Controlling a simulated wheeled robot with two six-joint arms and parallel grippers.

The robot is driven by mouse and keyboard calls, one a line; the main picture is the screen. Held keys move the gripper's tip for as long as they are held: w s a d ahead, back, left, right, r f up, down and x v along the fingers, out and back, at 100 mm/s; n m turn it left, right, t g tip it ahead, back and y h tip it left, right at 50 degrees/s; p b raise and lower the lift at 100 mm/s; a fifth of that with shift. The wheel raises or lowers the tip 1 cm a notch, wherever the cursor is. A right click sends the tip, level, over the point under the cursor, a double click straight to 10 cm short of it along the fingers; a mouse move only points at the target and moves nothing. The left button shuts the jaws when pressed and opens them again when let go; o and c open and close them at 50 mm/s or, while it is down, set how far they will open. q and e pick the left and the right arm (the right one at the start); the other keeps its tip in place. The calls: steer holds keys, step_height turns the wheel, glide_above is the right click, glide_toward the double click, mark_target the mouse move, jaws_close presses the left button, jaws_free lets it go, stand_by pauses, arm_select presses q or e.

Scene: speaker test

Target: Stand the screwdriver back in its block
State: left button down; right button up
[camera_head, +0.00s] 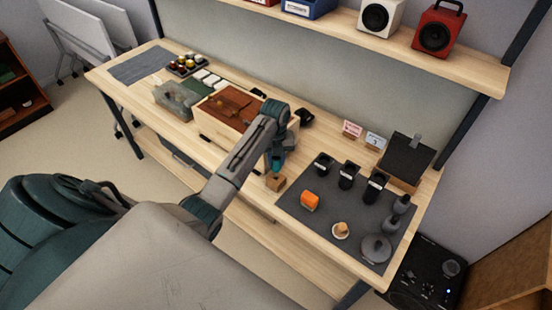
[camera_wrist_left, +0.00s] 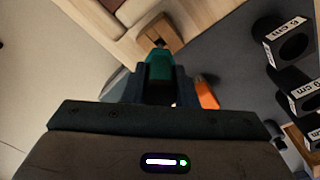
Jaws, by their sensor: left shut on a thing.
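The screwdriver shows as a teal handle (camera_head: 277,161) at the end of my left arm in the head view. My left gripper (camera_wrist_left: 160,82) is shut on this handle (camera_wrist_left: 159,66) in the left wrist view. The small wooden block (camera_head: 275,183) stands on the bench at the left edge of the dark mat, right below the handle. It also shows beyond the handle in the left wrist view (camera_wrist_left: 162,32). The shaft is mostly hidden, so I cannot tell whether its tip is in the block's hole. My right gripper is not in view.
The dark mat (camera_head: 335,222) holds an orange object (camera_head: 310,201), several black labelled cylinders (camera_head: 346,176) and a round grey weight (camera_head: 376,248). A wooden box with a brown top (camera_head: 228,104) stands left of my forearm. A shelf (camera_head: 400,48) with speakers hangs above.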

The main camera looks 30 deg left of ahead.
mark_target(276, 168)
arm_select(q)
steer(key=shift+p, duration=0.45)
stand_by(0.9)
steer(key=shift+f+b, duration=0.6)
steer(key=shift+f, duration=0.8)
stand_by(1.2)
steer(key=shift+p, duration=0.35)
stand_by(0.5)
steer(key=shift+f+b, duration=0.4)
steer(key=shift+f, duration=0.45)
stand_by(0.9)
steer(key=c, duration=1.1)
jaws_free()
